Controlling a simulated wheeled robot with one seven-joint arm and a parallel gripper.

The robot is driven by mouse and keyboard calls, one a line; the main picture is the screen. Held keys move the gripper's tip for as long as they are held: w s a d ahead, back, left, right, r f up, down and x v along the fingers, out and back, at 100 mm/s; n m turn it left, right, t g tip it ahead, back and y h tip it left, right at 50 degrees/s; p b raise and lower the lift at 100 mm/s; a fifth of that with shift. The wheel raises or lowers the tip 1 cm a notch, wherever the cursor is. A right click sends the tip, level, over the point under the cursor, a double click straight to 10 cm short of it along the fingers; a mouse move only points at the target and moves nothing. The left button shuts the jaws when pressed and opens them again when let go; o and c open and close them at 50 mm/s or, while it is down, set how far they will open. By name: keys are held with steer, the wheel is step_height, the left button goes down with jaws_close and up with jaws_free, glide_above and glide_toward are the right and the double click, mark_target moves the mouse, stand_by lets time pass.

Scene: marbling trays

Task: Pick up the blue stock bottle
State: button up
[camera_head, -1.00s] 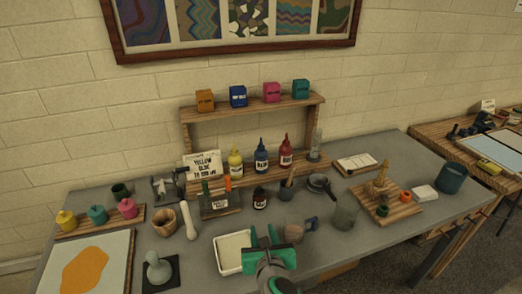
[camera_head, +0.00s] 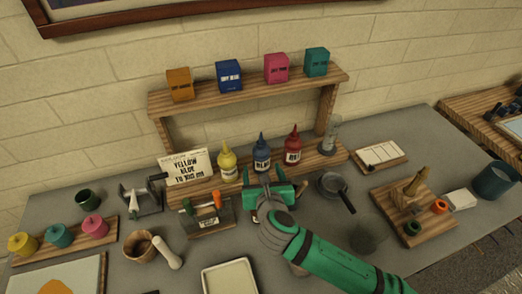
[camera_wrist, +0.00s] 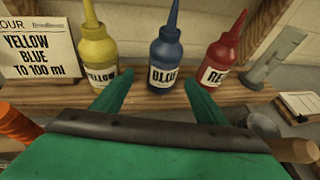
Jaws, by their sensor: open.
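The blue stock bottle (camera_head: 261,154) stands upright on the lower wooden shelf, between the yellow bottle (camera_head: 227,162) and the red bottle (camera_head: 292,146). Its white label reads BLUE, and it also shows in the wrist view (camera_wrist: 165,56). My green gripper (camera_head: 272,187) is in front of the blue bottle and points toward the shelf. In the wrist view, the open, empty fingers (camera_wrist: 157,92) lie to either side of the blue bottle's line, with the bottle just beyond the tips. No contact shows.
A sign (camera_head: 187,167) reading YELLOW BLUE TO 100 ml stands left of the bottles. A glass cylinder (camera_head: 331,135) stands right of the red one. Boxes, including a blue box (camera_head: 229,76), sit on the upper shelf. A small rack (camera_head: 207,216) and dark pan (camera_head: 334,187) flank my gripper.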

mark_target(261, 164)
steer(key=x, duration=0.6)
steer(key=shift+d+r, duration=0.1)
steer(key=shift+d+x, duration=0.15)
steer(key=shift+x, duration=1.15)
steer(key=shift+d+x, duration=0.15)
steer(key=shift+x, duration=1.15)
steer(key=shift+a+r, duration=0.15)
steer(key=shift+r, duration=0.1)
steer(key=c, duration=0.8)
